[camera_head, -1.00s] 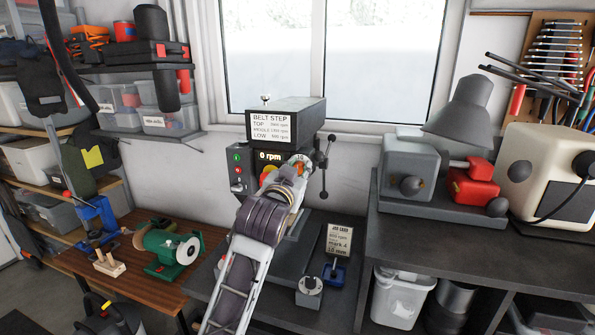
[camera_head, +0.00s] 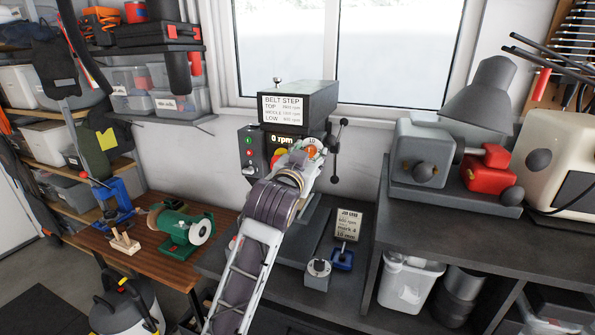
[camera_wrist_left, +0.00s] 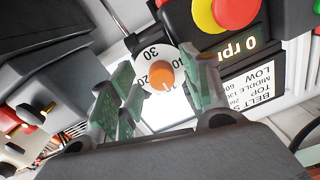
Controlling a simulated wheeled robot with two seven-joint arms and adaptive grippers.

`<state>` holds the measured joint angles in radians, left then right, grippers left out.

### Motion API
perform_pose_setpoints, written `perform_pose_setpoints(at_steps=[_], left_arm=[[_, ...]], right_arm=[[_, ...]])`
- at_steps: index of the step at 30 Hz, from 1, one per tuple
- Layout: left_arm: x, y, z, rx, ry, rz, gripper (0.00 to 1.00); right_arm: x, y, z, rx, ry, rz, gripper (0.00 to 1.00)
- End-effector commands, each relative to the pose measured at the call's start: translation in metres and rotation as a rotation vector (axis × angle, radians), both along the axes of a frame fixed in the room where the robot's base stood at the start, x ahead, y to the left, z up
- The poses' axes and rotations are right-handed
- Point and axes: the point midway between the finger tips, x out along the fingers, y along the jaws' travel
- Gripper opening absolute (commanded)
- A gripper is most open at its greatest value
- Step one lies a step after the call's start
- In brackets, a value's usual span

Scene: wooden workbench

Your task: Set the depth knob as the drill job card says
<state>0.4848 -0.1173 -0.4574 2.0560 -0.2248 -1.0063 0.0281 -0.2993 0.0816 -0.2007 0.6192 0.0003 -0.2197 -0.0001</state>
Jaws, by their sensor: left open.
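The drill press (camera_head: 298,105) stands at the back of the bench, with a "0 rpm" display. The depth knob (camera_wrist_left: 162,75) is orange on a white dial with 20, 30 and 40 visible in the left wrist view; its exact setting is unclear. In the head view an orange part of it (camera_head: 312,152) shows beyond my gripper. My left gripper (camera_head: 302,158) is open in front of the drill. In the wrist view its green-padded fingers (camera_wrist_left: 165,82) stand either side of the knob; contact is unclear. The job card (camera_head: 348,223) stands right of the drill, its small print barely legible. My right gripper is out of view.
A "BELT STEP" sign is on the drill head. A feed handle (camera_head: 337,150) sticks out at its right. A metal part (camera_head: 317,275) and a blue item (camera_head: 342,260) lie below the card. A grey machine (camera_head: 420,155) and lamp (camera_head: 480,105) stand right.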

Motion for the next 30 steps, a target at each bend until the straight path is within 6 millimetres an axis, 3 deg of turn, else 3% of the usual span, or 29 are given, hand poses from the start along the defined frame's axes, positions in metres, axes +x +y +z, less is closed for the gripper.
perform_pose_setpoints(at_steps=[30], left_arm=[[-0.100,0.027,-0.001,0.000,0.001,0.000,0.47]], right_arm=[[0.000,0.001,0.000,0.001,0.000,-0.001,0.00]])
